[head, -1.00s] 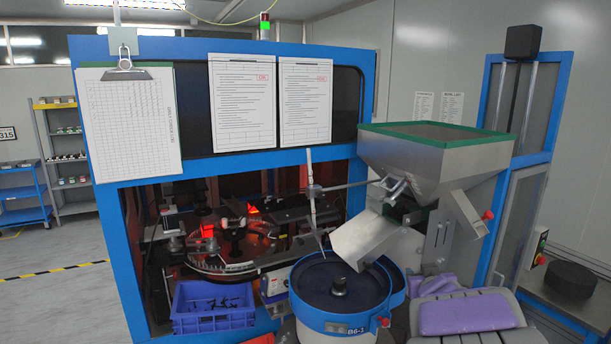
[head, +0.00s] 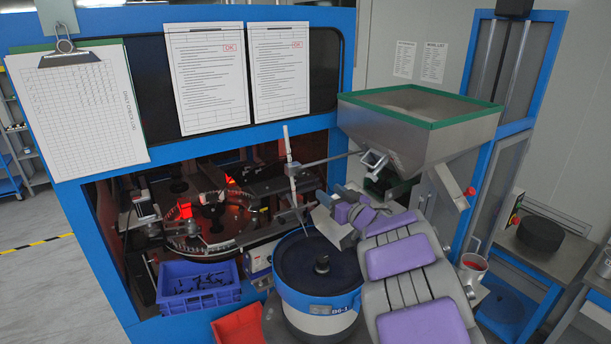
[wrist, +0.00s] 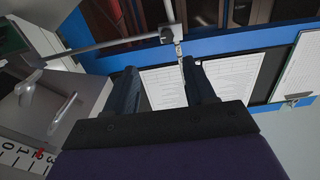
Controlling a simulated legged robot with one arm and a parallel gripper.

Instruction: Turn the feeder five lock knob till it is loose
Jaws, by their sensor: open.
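A red knob (head: 470,191) sits on the outlet side of the steel hopper (head: 440,145) with a green rim. I cannot tell from any label whether it is the feeder five lock knob. A small red part (wrist: 40,153) shows by a numbered scale (wrist: 22,158) at the lower left there.
A vertical rod with a clamp (head: 291,168) stands close by my gripper. A blue-and-white bowl (head: 318,300) is below. A blue crate (head: 195,289) and a red bin (head: 240,326) are at the left.

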